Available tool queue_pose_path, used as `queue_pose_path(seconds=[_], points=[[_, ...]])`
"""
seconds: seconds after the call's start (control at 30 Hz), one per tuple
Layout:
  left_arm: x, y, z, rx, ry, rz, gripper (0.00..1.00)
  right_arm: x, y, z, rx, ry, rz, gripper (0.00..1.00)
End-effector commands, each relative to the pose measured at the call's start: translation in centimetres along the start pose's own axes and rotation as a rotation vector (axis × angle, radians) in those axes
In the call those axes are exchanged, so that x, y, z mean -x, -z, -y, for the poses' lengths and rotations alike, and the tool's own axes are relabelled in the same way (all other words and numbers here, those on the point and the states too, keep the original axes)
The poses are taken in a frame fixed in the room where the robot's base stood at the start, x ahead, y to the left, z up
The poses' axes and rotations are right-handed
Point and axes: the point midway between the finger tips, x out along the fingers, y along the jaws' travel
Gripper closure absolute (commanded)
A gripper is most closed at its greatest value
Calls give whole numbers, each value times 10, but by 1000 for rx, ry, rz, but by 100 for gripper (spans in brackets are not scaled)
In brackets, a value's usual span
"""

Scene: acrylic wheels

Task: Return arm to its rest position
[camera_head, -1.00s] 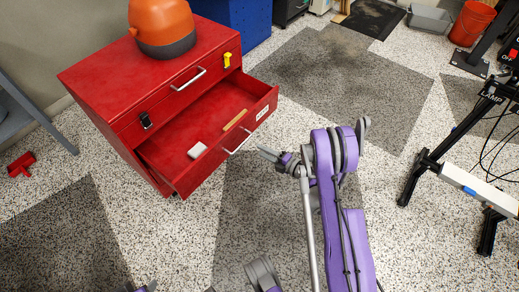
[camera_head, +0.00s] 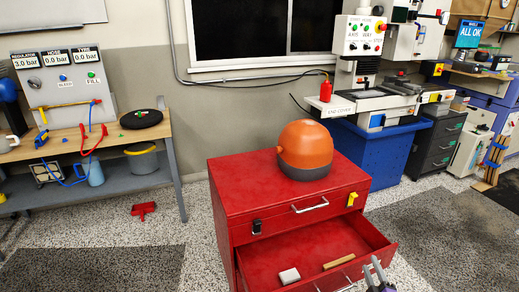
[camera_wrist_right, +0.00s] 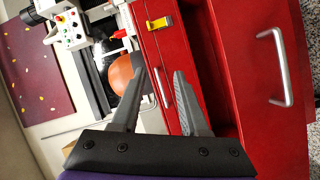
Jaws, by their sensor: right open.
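My right gripper (camera_head: 376,274) shows at the bottom of the head view, just in front of the red cabinet's open drawer. In the right wrist view its two grey fingers (camera_wrist_right: 157,95) stand apart with nothing between them. The red cabinet (camera_head: 232,201) has its lower drawer (camera_head: 268,270) pulled out, with a white block (camera_head: 289,276) and a tan strip (camera_head: 346,258) inside. The drawer's handle shows in the right wrist view (camera_wrist_right: 283,68). My left gripper is not in the head view.
An orange and grey round tank (camera_head: 305,147) stands on the cabinet. A workbench (camera_head: 65,139) with hoses and gauges is at left. A blue-based machine (camera_head: 365,150) stands behind at right. A red object (camera_head: 143,210) lies on the floor. Open floor lies left of the cabinet.

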Motion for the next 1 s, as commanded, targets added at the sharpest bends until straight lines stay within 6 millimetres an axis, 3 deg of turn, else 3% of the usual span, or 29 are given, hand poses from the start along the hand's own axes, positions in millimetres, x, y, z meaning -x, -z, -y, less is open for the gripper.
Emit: queue_pose_path(seconds=[0.03, 0.17, 0.37, 0.7, 1.0], points=[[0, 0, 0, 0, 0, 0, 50, 6, 10, -13, -61, -2, 45, 56], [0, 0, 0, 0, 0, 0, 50, 28, 23, -34, -234, 13, 185, 56], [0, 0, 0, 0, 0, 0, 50, 85, 42, -32, -494, 105, 401, 56], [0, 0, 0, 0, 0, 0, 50, 223, 86, 31, -853, 419, 729, 56], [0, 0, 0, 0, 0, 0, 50, 326, 122, 81, -1007, 693, 906, 56]])
